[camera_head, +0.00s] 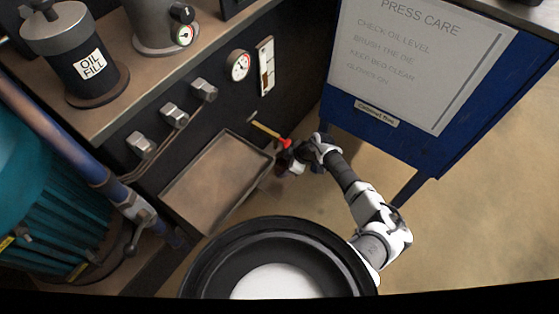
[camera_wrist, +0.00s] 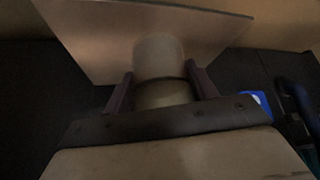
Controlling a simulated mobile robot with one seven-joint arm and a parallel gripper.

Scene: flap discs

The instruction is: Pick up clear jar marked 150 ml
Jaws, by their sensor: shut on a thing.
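My gripper (camera_wrist: 162,88) is shut on a clear jar (camera_wrist: 158,55) in the wrist view. The jar is a pale, see-through cylinder that takes on the brown tint of what lies behind it. One finger is on each side of it, and its near part sits down between the fingers. I cannot make out any 150 ml marking. In the head view my gripper (camera_head: 288,160) is small and dark, past the right corner of a metal tray, and I cannot clearly tell the jar there.
The brown metal tray (camera_head: 212,185) juts from the dark machine front. A blue cabinet (camera_head: 400,125) with a PRESS CARE sheet stands right. Bare floor (camera_head: 480,220) lies at right.

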